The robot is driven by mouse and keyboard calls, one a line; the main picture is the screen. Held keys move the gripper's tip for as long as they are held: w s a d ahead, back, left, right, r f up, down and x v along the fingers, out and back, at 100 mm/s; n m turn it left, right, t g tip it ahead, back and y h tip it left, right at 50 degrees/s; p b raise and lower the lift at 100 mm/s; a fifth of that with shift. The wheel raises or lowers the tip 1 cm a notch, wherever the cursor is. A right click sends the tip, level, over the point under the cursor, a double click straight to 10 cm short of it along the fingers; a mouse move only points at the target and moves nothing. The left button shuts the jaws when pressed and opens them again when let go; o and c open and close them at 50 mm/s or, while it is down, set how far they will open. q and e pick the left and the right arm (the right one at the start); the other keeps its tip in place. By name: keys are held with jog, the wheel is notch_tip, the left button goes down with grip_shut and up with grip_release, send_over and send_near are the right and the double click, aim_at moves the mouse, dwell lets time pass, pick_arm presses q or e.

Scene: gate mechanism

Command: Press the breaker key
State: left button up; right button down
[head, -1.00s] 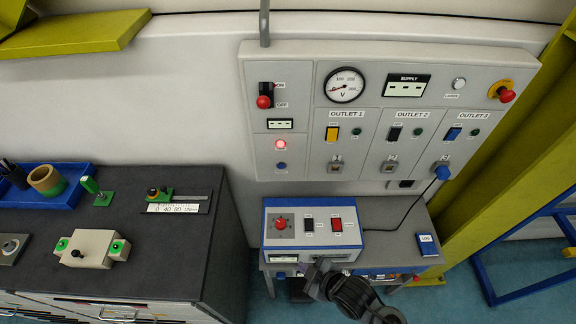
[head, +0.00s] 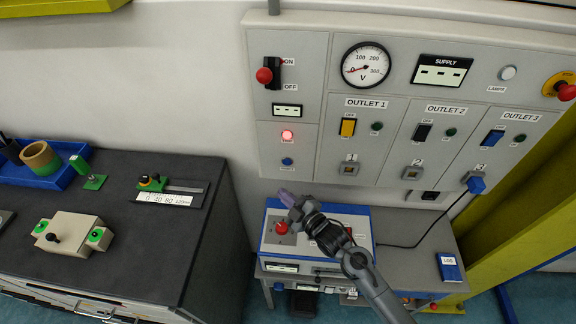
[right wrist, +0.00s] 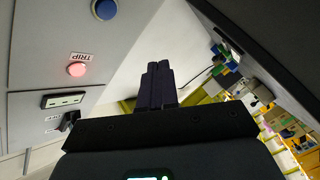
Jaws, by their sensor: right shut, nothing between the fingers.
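The wall panel (head: 300,170) carries a red-knobbed ON/OFF lever (head: 266,75) at OFF, a lit red TRIP lamp (head: 287,134) and a blue round button (head: 287,161) under it. No label that I can read says breaker. In the right wrist view the blue button (right wrist: 104,9) and the lit lamp (right wrist: 77,69) are at the upper left. My right gripper (head: 286,195) is shut and empty, below the blue button and over the control box, apart from the panel. Its fingers (right wrist: 158,70) point up in the right wrist view. My left gripper is not in view.
The blue-edged control box (head: 268,236) with a red knob (head: 281,228) lies beneath my right gripper; my arm hides part of it. A black cable (head: 425,236) runs to a blue plug (head: 475,183) at outlet 3. A dark workbench (head: 150,250) with fixtures stands left.

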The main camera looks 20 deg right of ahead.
aim_at(287, 162)
jog(key=shift+w+d, duration=0.1)
dwell(0.3)
jog(key=w+d+b, duration=0.4)
jog(key=w, duration=0.3)
jog(key=shift+w+b, duration=0.3)
jog(key=shift+b, duration=0.05)
dwell(0.7)
dwell(0.8)
dwell(0.5)
jog(key=shift+w, duration=0.1)
